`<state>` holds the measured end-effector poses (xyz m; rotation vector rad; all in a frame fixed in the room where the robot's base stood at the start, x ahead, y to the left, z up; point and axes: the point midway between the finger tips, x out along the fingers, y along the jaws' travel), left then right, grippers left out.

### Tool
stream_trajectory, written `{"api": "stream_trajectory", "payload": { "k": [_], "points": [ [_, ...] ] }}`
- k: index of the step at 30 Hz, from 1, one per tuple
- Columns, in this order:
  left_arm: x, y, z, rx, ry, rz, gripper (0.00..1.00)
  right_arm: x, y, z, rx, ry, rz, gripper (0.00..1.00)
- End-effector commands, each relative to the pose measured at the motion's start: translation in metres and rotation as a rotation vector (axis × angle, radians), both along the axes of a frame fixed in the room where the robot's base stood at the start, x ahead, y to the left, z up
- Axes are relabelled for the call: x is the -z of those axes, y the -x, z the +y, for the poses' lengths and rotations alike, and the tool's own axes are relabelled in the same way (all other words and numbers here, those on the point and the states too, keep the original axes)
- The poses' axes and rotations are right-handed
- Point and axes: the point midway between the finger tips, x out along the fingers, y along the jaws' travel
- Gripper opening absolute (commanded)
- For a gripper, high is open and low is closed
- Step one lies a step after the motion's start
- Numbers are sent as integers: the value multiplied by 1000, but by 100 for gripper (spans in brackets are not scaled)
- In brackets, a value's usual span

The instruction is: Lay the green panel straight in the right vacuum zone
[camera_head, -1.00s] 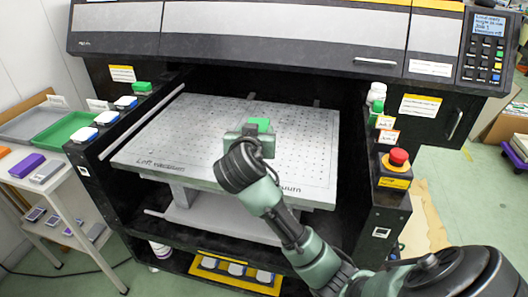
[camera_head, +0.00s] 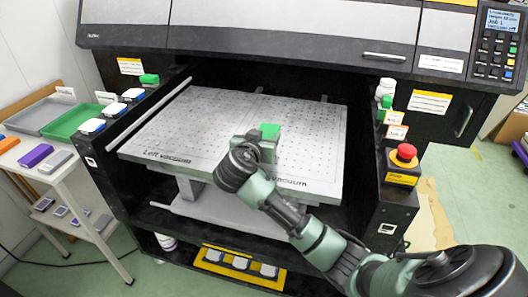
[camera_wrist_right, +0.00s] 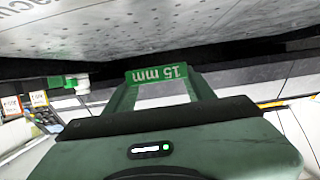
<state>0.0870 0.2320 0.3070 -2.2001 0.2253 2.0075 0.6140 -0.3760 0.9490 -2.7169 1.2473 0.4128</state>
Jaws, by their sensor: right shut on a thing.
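My right gripper (camera_head: 266,141) is shut on the green panel (camera_head: 269,131), over the right part of the perforated printer bed (camera_head: 205,110). In the right wrist view, the green panel (camera_wrist_right: 157,74) sits between the two fingertips and shows "15 mm" upside down. The bed's left zone is marked "Left vacuum". The right label (camera_head: 292,182) is partly hidden by my arm, with "vacuum" readable. The bed surface also shows in the wrist view (camera_wrist_right: 150,30). I cannot tell whether the panel touches the bed. My left gripper is not in view.
The printer's dark side walls frame the bed. A red emergency button (camera_head: 404,152) and small bottles (camera_head: 385,90) stand on the right side. A green tray (camera_head: 80,122) and a grey tray (camera_head: 50,115) are at the left. The left bed half is clear.

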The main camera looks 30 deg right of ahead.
Motion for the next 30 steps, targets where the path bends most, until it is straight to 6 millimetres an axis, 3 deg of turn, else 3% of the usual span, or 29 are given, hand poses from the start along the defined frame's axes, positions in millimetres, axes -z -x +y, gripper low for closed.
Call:
{"api": "stream_trajectory", "payload": {
  "k": [13,24,25,27,30],
  "points": [
    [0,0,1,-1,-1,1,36,52,0,0,-1,1,1,14],
    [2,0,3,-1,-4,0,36,58,0,0,0,-1,-2,14],
    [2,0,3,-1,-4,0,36,59,0,0,0,-1,-2,57],
    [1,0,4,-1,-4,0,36,58,0,0,-1,-1,-1,76],
    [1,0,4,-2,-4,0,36,58,0,0,-1,-1,-1,76]
  ]
}}
